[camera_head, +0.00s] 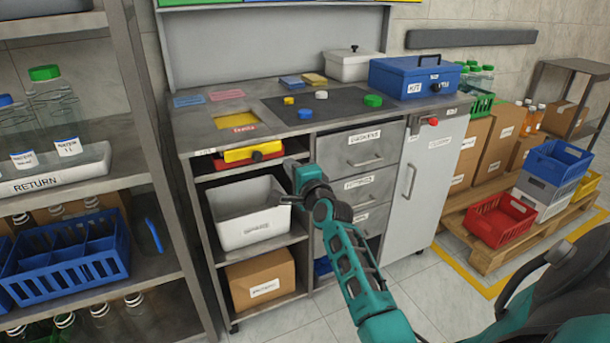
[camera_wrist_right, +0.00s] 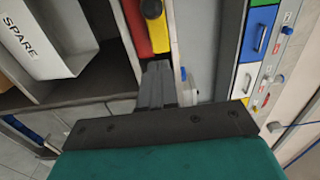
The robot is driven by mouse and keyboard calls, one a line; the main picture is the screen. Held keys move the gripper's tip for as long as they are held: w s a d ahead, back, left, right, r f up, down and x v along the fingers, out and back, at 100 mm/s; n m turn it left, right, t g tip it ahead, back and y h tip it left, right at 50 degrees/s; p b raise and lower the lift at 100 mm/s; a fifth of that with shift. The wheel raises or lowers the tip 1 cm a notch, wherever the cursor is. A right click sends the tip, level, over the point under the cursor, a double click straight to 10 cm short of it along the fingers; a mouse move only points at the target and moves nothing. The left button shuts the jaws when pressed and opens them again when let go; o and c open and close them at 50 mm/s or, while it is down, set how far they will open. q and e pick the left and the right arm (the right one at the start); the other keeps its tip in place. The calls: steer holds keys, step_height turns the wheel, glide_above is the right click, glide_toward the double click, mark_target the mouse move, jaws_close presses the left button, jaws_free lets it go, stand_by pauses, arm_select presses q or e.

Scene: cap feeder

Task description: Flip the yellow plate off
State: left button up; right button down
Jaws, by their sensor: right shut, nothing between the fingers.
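A yellow plate (camera_head: 252,152) with a dark round knob sits on a red body (camera_head: 232,162) just under the counter's front edge, above a white bin. In the right wrist view the yellow plate (camera_wrist_right: 160,38) and the red body (camera_wrist_right: 136,25) show at the top, side by side, with the dark knob (camera_wrist_right: 151,8) between them. My right gripper (camera_head: 291,166) is just right of the plate, shut and empty. Its fingers (camera_wrist_right: 156,70) point at the plate's near end in the wrist view; whether they touch it I cannot tell. My left gripper is not in view.
The counter (camera_head: 205,141) above holds several coloured caps, a yellow square (camera_head: 233,122) and a blue box (camera_head: 414,78). The white bin (camera_head: 248,220) stands on the shelf below. Drawers (camera_head: 360,150) are to the right, and a rack (camera_head: 165,265) stands left.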

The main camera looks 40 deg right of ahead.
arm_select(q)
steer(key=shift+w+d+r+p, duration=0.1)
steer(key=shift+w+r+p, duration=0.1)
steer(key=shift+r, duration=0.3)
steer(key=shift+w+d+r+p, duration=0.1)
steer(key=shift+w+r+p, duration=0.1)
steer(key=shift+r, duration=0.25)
arm_select(e)
steer(key=v, duration=0.5)
steer(key=shift+s, duration=0.2)
arm_select(q)
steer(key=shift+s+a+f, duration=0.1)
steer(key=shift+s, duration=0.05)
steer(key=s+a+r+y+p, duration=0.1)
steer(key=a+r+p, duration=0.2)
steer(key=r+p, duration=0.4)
steer(key=p, duration=0.4)
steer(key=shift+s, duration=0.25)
arm_select(e)
steer(key=s+a+f+n+g+y, duration=0.3)
steer(key=s+a+f+n, duration=0.1)
steer(key=s+a+n, duration=0.7)
steer(key=s+a+f+n+g+y, duration=0.3)
steer(key=s+a+f+n, duration=0.2)
steer(key=s+a+n, duration=0.6)
steer(key=shift+s+f+n+g, duration=0.35)
steer(key=shift+s+n+g, duration=0.05)
steer(key=shift+s+n, duration=0.25)
steer(key=shift+a, duration=0.15)
